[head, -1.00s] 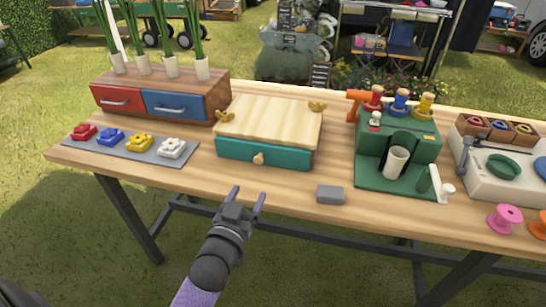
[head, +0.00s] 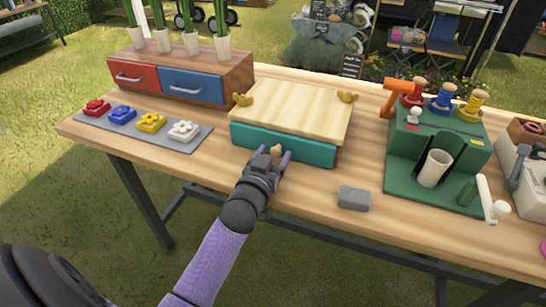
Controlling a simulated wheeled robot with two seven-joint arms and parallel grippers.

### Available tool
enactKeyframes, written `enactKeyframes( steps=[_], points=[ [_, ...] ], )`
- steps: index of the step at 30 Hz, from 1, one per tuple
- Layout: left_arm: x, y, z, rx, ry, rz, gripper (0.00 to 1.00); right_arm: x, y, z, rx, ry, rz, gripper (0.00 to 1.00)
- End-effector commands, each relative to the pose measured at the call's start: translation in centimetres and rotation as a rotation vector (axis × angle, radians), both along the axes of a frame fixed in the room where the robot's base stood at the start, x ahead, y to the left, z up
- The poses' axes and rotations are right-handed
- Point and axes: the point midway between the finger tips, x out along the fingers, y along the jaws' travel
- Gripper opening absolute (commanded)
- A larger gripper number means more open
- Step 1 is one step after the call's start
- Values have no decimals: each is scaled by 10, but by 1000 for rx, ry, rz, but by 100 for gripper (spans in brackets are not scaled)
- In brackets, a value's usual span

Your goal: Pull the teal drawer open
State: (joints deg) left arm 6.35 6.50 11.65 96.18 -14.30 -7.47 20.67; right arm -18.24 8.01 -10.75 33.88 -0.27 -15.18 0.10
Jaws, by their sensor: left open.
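The teal drawer (head: 309,151) sits shut under a light wood box top (head: 292,112) in the middle of the table. Its small wooden knob (head: 277,150) shows at the front. My left gripper (head: 273,156) is right at the knob, with its open fingers pointing at the drawer front, one on either side of the knob. I cannot tell whether a finger touches it. My right gripper is not in view.
A grey block (head: 354,198) lies right of my left gripper. A green machine (head: 437,160) stands further right. A wooden cabinet (head: 240,75) with red and blue drawers stands behind left, with a grey mat (head: 205,139) of coloured pieces before it. The table front is mostly clear.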

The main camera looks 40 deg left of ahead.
Motion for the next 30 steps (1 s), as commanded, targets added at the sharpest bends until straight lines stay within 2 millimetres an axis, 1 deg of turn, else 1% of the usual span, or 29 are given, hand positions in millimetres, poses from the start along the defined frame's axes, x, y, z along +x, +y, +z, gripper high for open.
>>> enactKeyframes(
  steps=[2,3,5,6,11,12,13,22,30],
  points=[
    [0,0,0,0,0,0,71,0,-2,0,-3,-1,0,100],
    [0,0,0,0,0,0,66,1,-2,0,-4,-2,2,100],
    [0,0,0,0,0,0,54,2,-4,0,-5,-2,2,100],
    [0,0,0,0,-1,0,45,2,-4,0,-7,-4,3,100],
    [0,0,0,0,-1,0,11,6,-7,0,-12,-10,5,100],
    [0,0,0,0,-1,0,3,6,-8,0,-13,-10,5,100],
    [0,0,0,0,-1,0,0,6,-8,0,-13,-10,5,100],
    [0,0,0,0,-1,0,0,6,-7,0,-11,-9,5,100],
    [0,0,0,0,0,0,0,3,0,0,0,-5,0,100]
  ],
)
